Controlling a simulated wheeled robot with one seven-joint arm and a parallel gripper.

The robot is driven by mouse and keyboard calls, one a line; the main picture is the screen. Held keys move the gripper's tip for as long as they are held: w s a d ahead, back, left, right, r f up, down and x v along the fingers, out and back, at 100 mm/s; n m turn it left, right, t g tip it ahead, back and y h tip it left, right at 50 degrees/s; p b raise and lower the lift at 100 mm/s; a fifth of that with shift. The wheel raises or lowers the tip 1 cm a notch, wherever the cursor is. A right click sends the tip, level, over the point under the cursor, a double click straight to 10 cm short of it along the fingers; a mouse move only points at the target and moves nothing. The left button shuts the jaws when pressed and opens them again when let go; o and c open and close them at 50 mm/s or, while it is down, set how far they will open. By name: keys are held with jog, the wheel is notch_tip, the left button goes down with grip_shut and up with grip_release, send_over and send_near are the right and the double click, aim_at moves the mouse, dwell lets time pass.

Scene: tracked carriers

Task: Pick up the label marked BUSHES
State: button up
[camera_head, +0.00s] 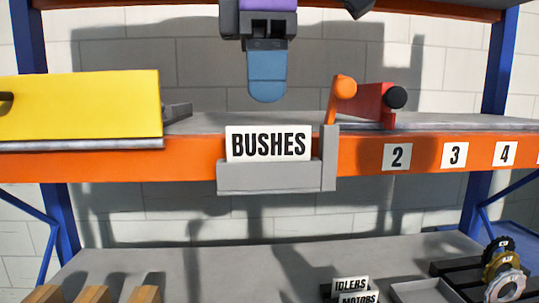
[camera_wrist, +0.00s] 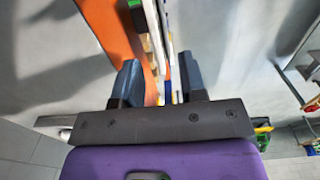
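The label marked BUSHES (camera_head: 268,144) is a white card with black letters. It stands upright in a grey holder (camera_head: 268,178) on the front of the orange shelf beam. My gripper (camera_head: 266,98) points down above the label, with a gap between its blue fingertips and the card's top edge. In the wrist view my gripper (camera_wrist: 159,62) has its two fingers apart with nothing held. Thin upright edges run between the fingers there; I cannot tell which one is the label's.
A yellow box-like part (camera_head: 80,105) is on the shelf at left. An orange-red lever (camera_head: 342,92) with a black knob stands right of the holder. The orange beam (camera_head: 433,150) carries number plates. Below, IDLERS and MOTORS labels (camera_head: 352,290) stand on a lower grey surface.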

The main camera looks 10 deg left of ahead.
aim_at(269, 157)
jog(key=shift+w+a+f, duration=0.1)
jog(key=shift+f, duration=1.5)
jog(key=shift+w+a+f, duration=0.1)
jog(key=shift+f, duration=1.45)
jog(key=shift+s, duration=0.1)
grip_shut()
